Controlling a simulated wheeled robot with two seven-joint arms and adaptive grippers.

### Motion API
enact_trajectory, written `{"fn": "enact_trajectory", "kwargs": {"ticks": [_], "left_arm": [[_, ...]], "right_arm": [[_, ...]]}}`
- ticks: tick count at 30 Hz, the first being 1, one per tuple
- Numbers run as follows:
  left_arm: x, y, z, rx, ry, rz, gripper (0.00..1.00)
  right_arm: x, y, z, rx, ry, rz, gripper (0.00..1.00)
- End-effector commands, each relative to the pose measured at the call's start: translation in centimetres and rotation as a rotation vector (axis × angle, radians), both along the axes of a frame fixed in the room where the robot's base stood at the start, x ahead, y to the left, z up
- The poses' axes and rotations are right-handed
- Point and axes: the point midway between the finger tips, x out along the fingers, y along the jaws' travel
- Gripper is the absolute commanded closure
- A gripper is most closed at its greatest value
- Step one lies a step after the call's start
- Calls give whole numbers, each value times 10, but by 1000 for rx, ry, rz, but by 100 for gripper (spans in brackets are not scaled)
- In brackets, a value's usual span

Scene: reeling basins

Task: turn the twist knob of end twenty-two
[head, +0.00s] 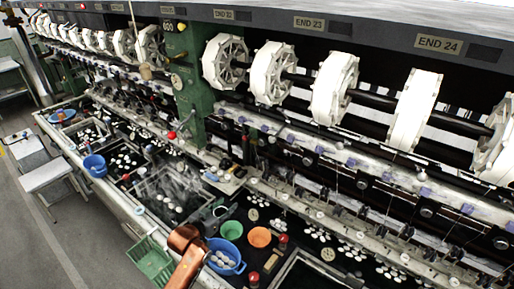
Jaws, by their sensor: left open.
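The END 22 label (223,14) is on the grey top beam, above a white reel (226,62) beside the green post. Several small dark round knob-like parts (307,160) line the machine's front rail below the reels. I cannot tell which one is the twist knob of end twenty-two. My left gripper (222,211) is at the end of the copper-coloured arm, over the basin edge near a blue bowl. It is open, small and dark against the basin, and well below the rail with the knobs. My right gripper is not in view.
A green post (191,85) stands behind. The floor (35,240) at left is clear beside a white stool (45,175).

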Motion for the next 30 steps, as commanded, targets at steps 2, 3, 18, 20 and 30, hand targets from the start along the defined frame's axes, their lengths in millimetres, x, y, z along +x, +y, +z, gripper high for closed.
{"fn": "enact_trajectory", "kwargs": {"ticks": [2, 3, 18, 20, 30], "left_arm": [[26, -27, 72, -28, -104, -53, 60], [34, -38, 102, -44, -146, -76, 60], [73, -96, 216, -108, -298, -167, 60], [81, -102, 217, -110, -298, -167, 60], [113, -125, 215, -108, -298, -166, 60]], "right_arm": [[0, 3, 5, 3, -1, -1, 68], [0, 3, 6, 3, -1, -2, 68], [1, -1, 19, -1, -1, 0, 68], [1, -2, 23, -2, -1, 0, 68], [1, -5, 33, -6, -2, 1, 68]]}}
